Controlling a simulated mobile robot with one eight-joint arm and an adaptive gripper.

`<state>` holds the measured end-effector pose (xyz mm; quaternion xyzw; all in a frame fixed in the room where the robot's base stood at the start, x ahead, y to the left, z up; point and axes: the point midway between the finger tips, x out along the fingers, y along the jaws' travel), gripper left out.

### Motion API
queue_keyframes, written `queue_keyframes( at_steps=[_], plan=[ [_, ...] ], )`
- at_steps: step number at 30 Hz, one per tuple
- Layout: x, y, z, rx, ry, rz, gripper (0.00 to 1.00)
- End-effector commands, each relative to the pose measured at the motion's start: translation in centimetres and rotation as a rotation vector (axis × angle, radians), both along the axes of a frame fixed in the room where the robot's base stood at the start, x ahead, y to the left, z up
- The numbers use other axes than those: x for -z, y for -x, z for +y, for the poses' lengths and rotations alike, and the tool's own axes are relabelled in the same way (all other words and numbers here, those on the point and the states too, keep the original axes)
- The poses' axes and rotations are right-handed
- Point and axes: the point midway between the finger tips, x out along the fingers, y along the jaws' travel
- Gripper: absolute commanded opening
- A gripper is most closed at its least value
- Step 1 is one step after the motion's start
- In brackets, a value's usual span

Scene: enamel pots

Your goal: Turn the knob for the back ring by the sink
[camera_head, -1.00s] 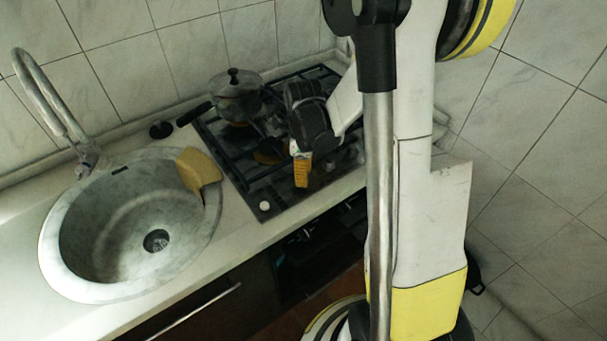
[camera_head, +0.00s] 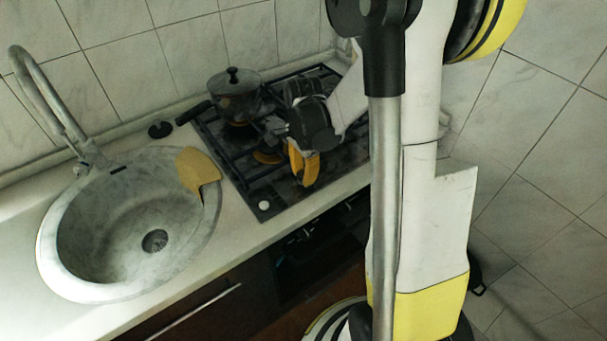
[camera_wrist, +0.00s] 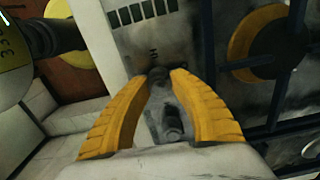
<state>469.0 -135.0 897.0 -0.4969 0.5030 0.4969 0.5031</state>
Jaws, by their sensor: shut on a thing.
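The gas hob (camera_head: 232,160) has a black top with dark grates and stands right of the sink. My gripper (camera_head: 303,180) is at the hob's front strip, its yellow fingers pointing down. In the wrist view my gripper (camera_wrist: 160,76) has its fingertips closed on a small dark knob (camera_wrist: 158,75), mostly hidden between them. Another dark knob-like part (camera_wrist: 173,125) shows between the fingers, nearer the palm. The back ring by the sink is under a lidded pot (camera_head: 235,95).
The round sink (camera_head: 75,265) with a tall tap (camera_head: 50,100) lies left of the hob. A yellow-brown cloth-like piece (camera_head: 198,170) hangs over its right rim. A burner (camera_wrist: 262,50) and raised grate bars are close beside my fingers.

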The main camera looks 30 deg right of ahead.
Motion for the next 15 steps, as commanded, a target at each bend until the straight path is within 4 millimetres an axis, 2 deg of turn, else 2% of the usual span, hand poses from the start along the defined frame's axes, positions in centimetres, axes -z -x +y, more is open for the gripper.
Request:
queue_keyframes(
  at_steps=[15],
  plan=[
    [0.03, 0.02, 0.02, -0.490, 0.000, 0.000, 0.00]
  ],
)
